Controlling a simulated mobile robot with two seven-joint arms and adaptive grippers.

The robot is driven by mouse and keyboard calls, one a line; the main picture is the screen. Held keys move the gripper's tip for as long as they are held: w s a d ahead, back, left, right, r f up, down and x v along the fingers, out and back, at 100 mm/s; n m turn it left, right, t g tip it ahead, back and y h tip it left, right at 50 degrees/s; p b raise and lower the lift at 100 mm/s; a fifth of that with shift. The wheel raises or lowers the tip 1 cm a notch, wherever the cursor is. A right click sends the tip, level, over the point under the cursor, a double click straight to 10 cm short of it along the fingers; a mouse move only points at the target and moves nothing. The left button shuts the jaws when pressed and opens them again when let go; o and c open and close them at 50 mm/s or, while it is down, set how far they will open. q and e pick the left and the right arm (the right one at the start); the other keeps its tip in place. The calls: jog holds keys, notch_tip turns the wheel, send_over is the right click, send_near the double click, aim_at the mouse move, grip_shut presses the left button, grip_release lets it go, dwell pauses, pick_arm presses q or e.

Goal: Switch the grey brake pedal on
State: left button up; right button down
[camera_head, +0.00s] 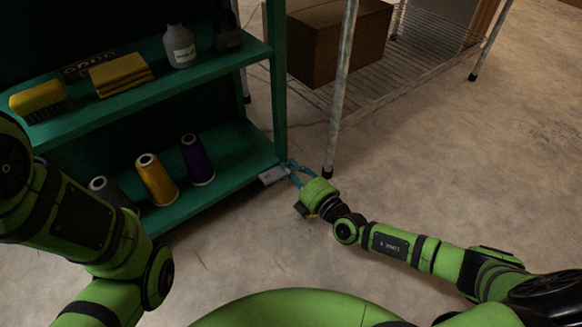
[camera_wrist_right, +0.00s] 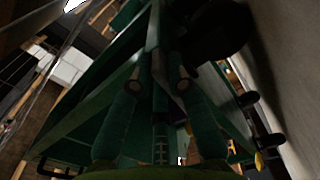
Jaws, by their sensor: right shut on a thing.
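The grey brake pedal (camera_head: 271,176) is a small light grey plate low at the front right corner of the green shelf unit (camera_head: 279,90), close to the floor. My right gripper (camera_head: 291,173) is at the pedal's right end, with its fingers shut on it. In the right wrist view the two fingers of my right gripper (camera_wrist_right: 160,84) point at the dark green frame, and a greyish edge shows between them; the exact contact is too dark to make out. My left arm comes in at the left, but its gripper is out of view.
The shelves hold yellow brushes (camera_head: 40,98), a yellow sponge stack (camera_head: 120,74), a grey bottle (camera_head: 180,46) and several thread cones, one yellow (camera_head: 156,179), one purple (camera_head: 197,160). A wire rack (camera_head: 341,100) with a cardboard box (camera_head: 340,42) stands behind my gripper. Floor at the right is clear.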

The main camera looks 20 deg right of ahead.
jog(key=shift+f+m, duration=0.2)
jog(key=shift+m, duration=0.3)
jog(key=c, duration=1.2)
grip_release()
jog(key=v, duration=1.2)
